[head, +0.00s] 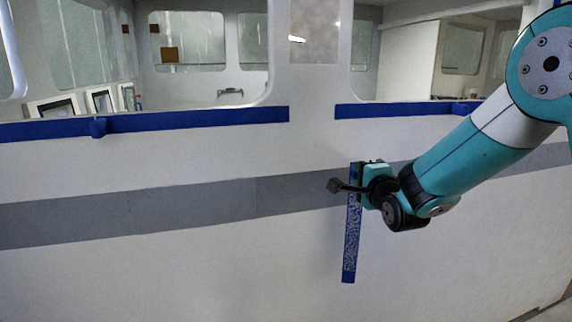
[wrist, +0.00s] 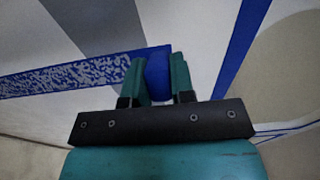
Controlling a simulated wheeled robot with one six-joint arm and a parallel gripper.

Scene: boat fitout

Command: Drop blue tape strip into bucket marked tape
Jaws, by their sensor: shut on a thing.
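A long blue tape strip (head: 351,240) with pale speckled patches hangs nearly straight down from my gripper in the head view, in front of the white boat wall. In the wrist view the strip (wrist: 70,76) runs off to the left. My gripper (wrist: 158,75) is shut on its end, with blue showing between the two green fingers. My gripper (head: 355,172) is partly hidden by the wrist parts in the head view. No bucket shows in either view.
Blue tape (head: 200,118) runs along the window sill on the left, and another length (head: 400,109) lies along the right sill. The white wall (head: 180,275) has a grey band (head: 130,216). Framed panels (head: 100,100) stand behind the left window opening.

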